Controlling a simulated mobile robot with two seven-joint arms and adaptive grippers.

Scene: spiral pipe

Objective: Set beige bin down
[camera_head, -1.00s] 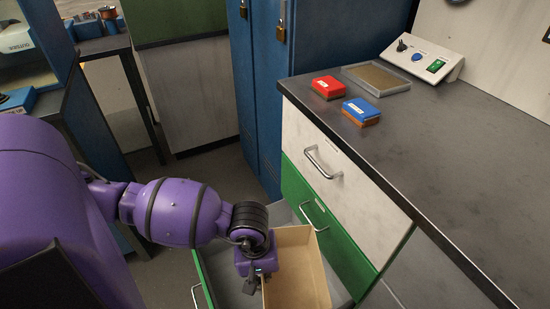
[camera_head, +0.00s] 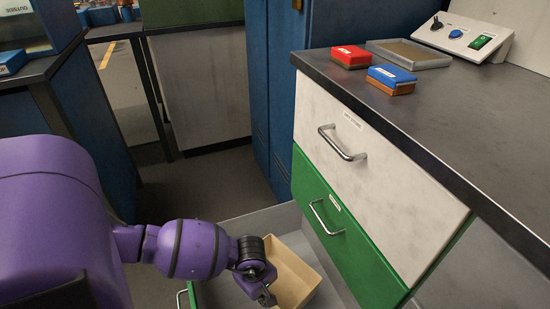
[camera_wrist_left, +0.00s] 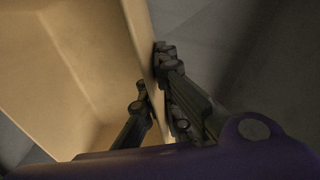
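The beige bin (camera_head: 294,270) is an open box inside the open grey bottom drawer (camera_head: 256,221), low in the head view. Whether its base touches the drawer floor cannot be seen. My left gripper (camera_head: 266,294) is at the bin's left wall. In the left wrist view, the gripper fingers (camera_wrist_left: 157,84) lie on both sides of the thin bin wall (camera_wrist_left: 133,42), one inside and one outside, and appear closed on it. My right gripper is in neither view.
A green drawer front (camera_head: 330,220) and a white drawer front (camera_head: 365,165) rise to the right of the bin. The counter above holds a red box (camera_head: 350,57), a blue box (camera_head: 391,79), a grey tray (camera_head: 410,54) and a switch panel (camera_head: 467,38). Blue lockers (camera_head: 282,80) stand behind.

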